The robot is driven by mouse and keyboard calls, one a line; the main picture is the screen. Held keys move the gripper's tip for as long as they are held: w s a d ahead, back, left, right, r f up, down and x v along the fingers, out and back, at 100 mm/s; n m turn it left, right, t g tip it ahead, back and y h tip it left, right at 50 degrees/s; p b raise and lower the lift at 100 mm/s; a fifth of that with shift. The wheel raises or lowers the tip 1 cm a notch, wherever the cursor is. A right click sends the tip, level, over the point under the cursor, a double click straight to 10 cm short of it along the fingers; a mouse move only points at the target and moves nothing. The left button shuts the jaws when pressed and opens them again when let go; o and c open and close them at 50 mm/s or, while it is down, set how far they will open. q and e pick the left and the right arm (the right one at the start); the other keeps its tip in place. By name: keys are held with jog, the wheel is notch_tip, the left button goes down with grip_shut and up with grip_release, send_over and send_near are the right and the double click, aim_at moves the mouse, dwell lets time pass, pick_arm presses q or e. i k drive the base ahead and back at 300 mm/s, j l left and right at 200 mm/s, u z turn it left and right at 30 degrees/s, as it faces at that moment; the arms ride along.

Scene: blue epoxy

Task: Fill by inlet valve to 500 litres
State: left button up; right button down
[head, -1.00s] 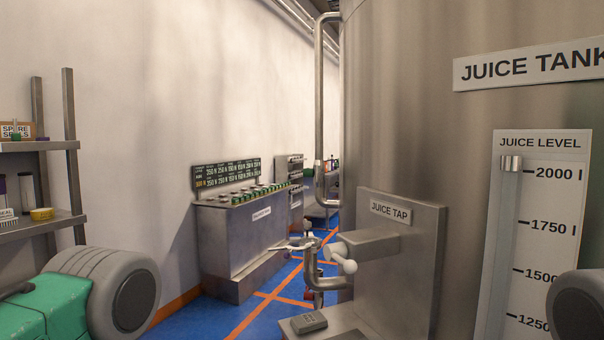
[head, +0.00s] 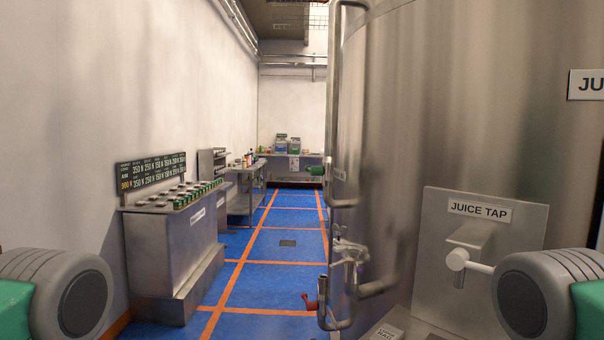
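The steel juice tank (head: 450,120) fills the right half of the head view. Its juice tap (head: 468,262), with a white handle, sits on a panel labelled JUICE TAP (head: 480,210). Pipework with a pale metal lever (head: 350,253) stands at the tank's left edge. A red handle (head: 309,302) shows low on a bent pipe, and a green handle (head: 316,171) shows higher up beside the tall pipe. I cannot read which of these is the inlet valve. The level scale is out of view, so its reading is hidden. Neither gripper is in view; only my arm parts show at the lower corners.
A blue floor aisle with orange lines (head: 283,240) runs clear between the tank and a left-hand steel bench (head: 165,245) with green-banded cans. Further benches line the left wall. A table (head: 290,156) with containers stands at the far end.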

aim_at(315, 171)
jog(key=i+j+z, duration=0.1)
jog(key=z, duration=0.2)
jog(key=j+z, duration=0.25)
jog(key=i+j+z, duration=0.25)
jog(key=j, duration=0.4)
jog(key=i+j+z, duration=0.1)
jog(key=i+j, duration=0.15)
jog(key=i+j+z, duration=0.1)
jog(key=j, duration=0.35)
jog(key=i+j+z, duration=0.1)
jog(key=j, duration=0.25)
jog(key=i+j+z, duration=0.15)
jog(key=j, duration=0.25)
